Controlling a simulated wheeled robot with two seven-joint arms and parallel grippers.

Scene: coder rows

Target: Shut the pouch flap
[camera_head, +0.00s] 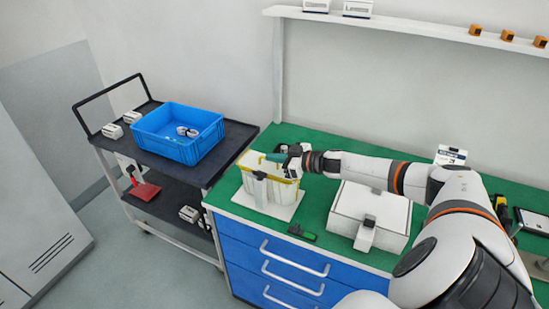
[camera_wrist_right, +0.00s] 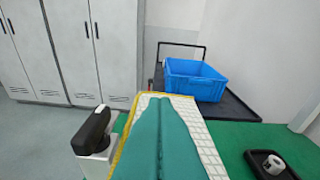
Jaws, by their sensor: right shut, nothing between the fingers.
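The pouch, pale with yellow edging (camera_head: 286,190), stands upright on a white base plate (camera_head: 283,211) on the green worktop. In the right wrist view its white gridded face with a yellow border (camera_wrist_right: 207,145) lies under and around the fingers. My right gripper (camera_head: 274,157) is at the top of the pouch, its teal fingers shut together with nothing between them. The fingers also fill the middle of the wrist view (camera_wrist_right: 161,105). They cover part of the pouch, so I cannot tell how far the flap is open or whether they touch it. My left gripper is not in view.
A white post with a dark top (camera_wrist_right: 92,135) stands beside the pouch. A blue crate (camera_head: 178,150) stands on the dark cart at left. A shelf (camera_head: 420,30) runs above.

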